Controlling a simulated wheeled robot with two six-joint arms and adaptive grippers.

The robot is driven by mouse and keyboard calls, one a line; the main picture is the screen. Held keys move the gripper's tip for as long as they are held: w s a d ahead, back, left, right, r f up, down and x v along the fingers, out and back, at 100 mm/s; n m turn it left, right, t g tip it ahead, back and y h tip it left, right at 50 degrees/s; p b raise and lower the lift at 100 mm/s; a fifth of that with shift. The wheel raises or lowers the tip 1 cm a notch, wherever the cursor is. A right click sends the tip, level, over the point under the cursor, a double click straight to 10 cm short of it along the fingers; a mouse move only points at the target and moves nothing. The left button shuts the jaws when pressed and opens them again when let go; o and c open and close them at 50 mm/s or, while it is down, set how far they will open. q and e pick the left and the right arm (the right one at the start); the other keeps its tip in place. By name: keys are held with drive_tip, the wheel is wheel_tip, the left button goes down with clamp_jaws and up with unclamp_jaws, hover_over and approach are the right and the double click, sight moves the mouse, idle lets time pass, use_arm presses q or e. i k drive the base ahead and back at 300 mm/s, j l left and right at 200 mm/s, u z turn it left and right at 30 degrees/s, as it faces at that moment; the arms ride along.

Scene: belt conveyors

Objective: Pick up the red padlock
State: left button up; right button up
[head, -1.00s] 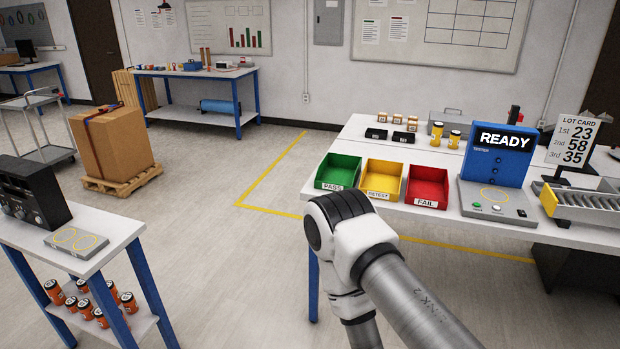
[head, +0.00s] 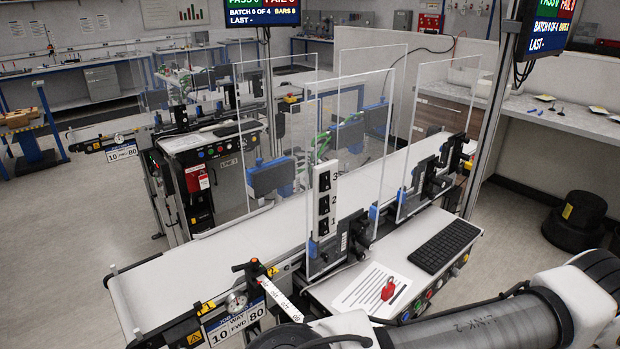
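A small red padlock (head: 388,290) lies on a printed white sheet (head: 366,289) on the white control desk at the lower right of the conveyor. It looks upright or slightly tilted; its shackle is too small to make out clearly. A link of my arm crosses the bottom right of the head view, just in front of the desk. Neither of my grippers shows, so I cannot see whether they are open or shut.
A black keyboard (head: 445,245) lies right of the sheet. Clear upright panels (head: 345,170) and a numbered 1-2-3 post (head: 324,200) stand behind the desk along the white belt (head: 200,265). A control cabinet (head: 215,150) stands beyond. Open floor (head: 60,250) lies at left.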

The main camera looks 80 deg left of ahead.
sight(389, 289)
drive_tip(key=u, duration=1.9)
drive_tip(key=i+l, duration=0.05)
